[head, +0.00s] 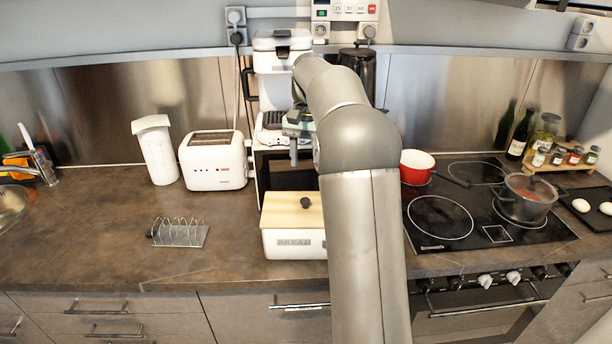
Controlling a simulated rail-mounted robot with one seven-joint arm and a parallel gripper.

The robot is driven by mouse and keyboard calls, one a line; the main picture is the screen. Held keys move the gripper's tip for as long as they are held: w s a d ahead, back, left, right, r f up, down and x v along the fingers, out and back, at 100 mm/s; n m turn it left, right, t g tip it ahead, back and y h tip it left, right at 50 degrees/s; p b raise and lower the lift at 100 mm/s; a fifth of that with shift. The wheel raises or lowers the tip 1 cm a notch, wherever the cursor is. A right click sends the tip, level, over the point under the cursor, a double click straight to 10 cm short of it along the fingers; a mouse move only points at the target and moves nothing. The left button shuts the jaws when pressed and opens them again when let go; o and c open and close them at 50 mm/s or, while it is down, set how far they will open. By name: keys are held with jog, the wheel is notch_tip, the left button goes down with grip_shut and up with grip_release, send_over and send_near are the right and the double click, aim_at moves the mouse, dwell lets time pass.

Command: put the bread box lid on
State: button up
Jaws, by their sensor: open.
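The white bread box (292,243), with lettering on its front, stands on the counter near the front edge in the middle. Its light wooden lid (283,213) with a dark round knob (305,203) lies on top of the box. I cannot tell whether it is fully seated. My arm hides the right end of the box and lid. My gripper (294,158) is open, above and behind the lid, apart from the knob. My arm hides part of the gripper.
A white coffee machine (278,70) and a toaster (213,160) stand behind and left. A toast rack (180,232) lies left on otherwise clear counter. Right is the hob (440,218) with a red pan (417,165) and a pot (526,197).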

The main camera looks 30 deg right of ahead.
jog(key=s+a+n, duration=0.4)
jog(key=s+a, duration=0.7)
jog(key=s, duration=0.2)
jog(key=s+a+f+n+t, duration=0.1)
jog(key=s+a+f+n, duration=0.1)
jog(key=s+f, duration=0.3)
jog(key=s+a+f+n+h, duration=0.1)
jog(key=s+a+f, duration=0.3)
jog(key=s, duration=0.9)
jog(key=shift+s+a+f+n+t, duration=0.15)
jog(key=shift+s+f+n+t, duration=0.25)
jog(key=shift+f+n, duration=0.3)
